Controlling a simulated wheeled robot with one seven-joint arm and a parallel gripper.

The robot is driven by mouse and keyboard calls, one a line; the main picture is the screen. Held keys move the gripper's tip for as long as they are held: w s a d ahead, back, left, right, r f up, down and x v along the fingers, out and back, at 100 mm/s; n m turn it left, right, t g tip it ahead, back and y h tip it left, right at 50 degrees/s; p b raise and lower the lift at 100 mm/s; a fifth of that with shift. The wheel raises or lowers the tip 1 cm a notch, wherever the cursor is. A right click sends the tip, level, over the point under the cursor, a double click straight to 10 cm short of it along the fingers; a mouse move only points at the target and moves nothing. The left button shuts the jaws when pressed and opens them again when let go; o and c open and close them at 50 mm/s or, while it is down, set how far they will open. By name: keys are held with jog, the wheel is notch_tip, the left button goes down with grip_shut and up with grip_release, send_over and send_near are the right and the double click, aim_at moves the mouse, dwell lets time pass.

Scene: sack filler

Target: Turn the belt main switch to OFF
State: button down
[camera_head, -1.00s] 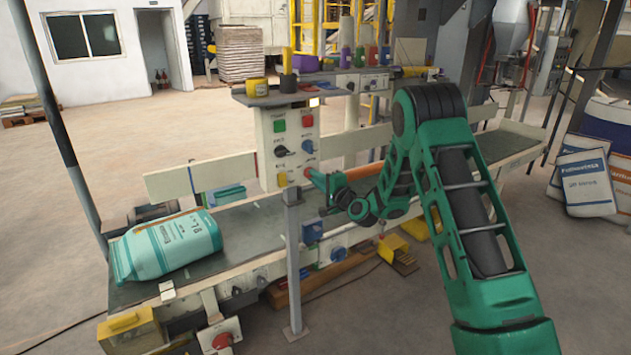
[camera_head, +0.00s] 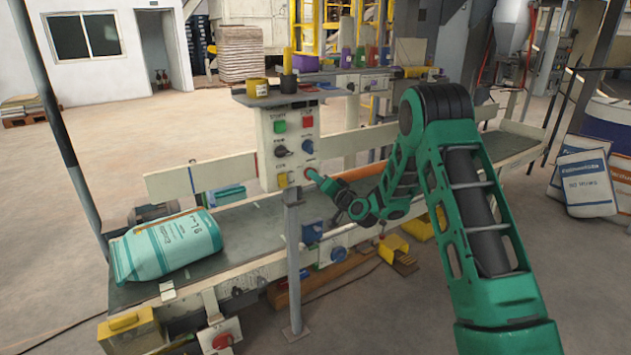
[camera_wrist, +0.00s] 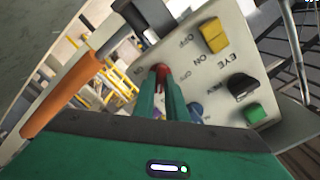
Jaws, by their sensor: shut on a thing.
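A pale control panel (camera_head: 268,160) stands on a post in front of the conveyor. A red knob (camera_head: 309,173) is at its lower right; it also shows in the wrist view (camera_wrist: 161,70) with ON and OFF lettering beside it. My gripper (camera_head: 316,178) reaches it from the right. In the wrist view, the green fingers of my gripper (camera_wrist: 160,88) are shut on the red knob, which is partly hidden between them. The knob's exact pointing direction cannot be told. Its name label is not readable.
The panel also carries a yellow switch (camera_head: 283,180), a black knob (camera_head: 281,151), a blue knob (camera_head: 307,147), and green and red buttons. A sack (camera_head: 165,247) lies on the belt at left. Another red switch (camera_head: 221,341) is low on the conveyor's front.

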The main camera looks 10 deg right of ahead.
jog(key=shift+f+n, duration=0.15)
jog(key=shift+n, duration=2.15)
jog(key=shift+f+n, duration=0.15)
jog(key=shift+n, duration=2.15)
jog(key=shift+s, duration=0.1)
jog(key=c, duration=1.8)
grip_release()
jog(key=shift+r, duration=0.1)
jog(key=v, duration=1)
jog(key=shift+s+d, duration=0.15)
jog(key=shift+s, duration=0.05)
